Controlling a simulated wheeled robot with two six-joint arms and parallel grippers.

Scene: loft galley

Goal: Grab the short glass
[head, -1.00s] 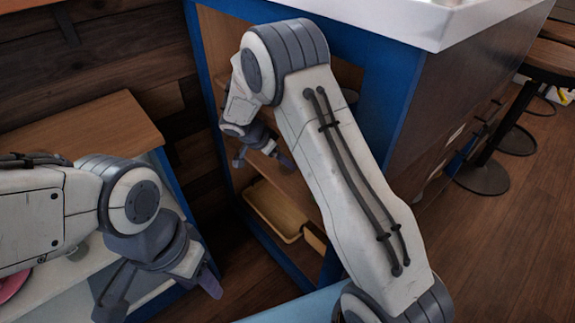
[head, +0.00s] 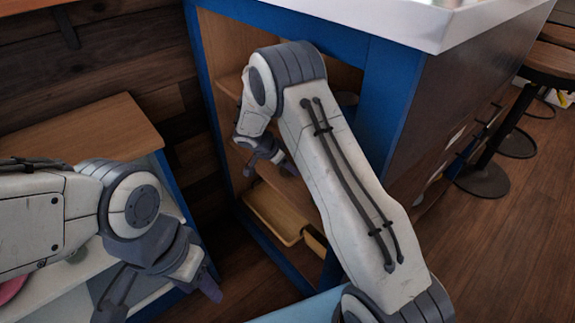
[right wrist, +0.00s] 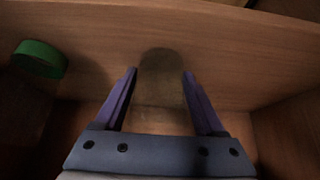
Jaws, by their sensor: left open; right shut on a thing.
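The short glass (right wrist: 161,78) shows faintly in the right wrist view as a clear, dim, rounded shape between the two fingers. My right gripper (right wrist: 160,74) is shut on it, with one finger on each side. In the head view my right gripper (head: 265,160) is inside the open blue cabinet, and the glass is too hidden or dark to make out there. My left gripper (head: 165,288) is open and empty, at the lower left beside a low shelf unit.
The blue cabinet (head: 392,110) has wooden shelves and a yellowish tray (head: 275,217) low inside. A white countertop (head: 420,22) overhangs above. Stools (head: 484,178) stand at right. A wood-topped shelf unit (head: 80,135) is at left.

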